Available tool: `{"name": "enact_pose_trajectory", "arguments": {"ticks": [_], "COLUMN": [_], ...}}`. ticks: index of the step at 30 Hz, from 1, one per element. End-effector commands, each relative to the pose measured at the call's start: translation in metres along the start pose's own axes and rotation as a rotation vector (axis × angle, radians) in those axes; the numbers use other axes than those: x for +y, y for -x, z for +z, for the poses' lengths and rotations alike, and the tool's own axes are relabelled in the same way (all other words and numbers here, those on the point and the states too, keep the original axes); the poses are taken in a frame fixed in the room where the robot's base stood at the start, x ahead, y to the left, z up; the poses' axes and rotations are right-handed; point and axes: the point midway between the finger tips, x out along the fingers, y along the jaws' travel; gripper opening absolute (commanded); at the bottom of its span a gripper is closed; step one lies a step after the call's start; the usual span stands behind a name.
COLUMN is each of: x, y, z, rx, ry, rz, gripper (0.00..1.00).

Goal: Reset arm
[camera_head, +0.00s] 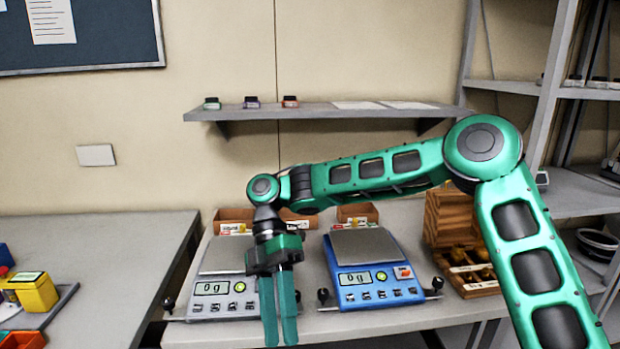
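My green arm reaches in from the right and bends at a large round joint (482,146). Its forearm runs left to the wrist. My gripper (280,340) hangs with its fingers pointing down, in front of the table's front edge and between the two scales in the picture. The two fingers look close together, side by side. The angle does not show clearly whether a gap lies between them. I see nothing held in them. The gripper covers part of the right side of the grey scale (212,304).
A blue scale (380,293) reading 0 g stands right of the gripper. An open wooden box (460,215) is beside it, under my arm. Small cardboard bins (233,215) stand behind. A wall shelf (310,111) holds small items. Another table (110,260) is at left, with coloured bins.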

Motion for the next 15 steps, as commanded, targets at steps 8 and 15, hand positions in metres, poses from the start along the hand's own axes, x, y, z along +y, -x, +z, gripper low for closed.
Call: {"name": "enact_pose_trajectory", "arguments": {"ticks": [8,15], "x": [-0.034,-0.083], "y": [-0.014,-0.021], "z": [0.071,0.139], "rx": [-0.027,0.025], "ry": [-0.575,-1.064], "rz": [0.129,0.276], "gripper": [0.34,0.34]}}
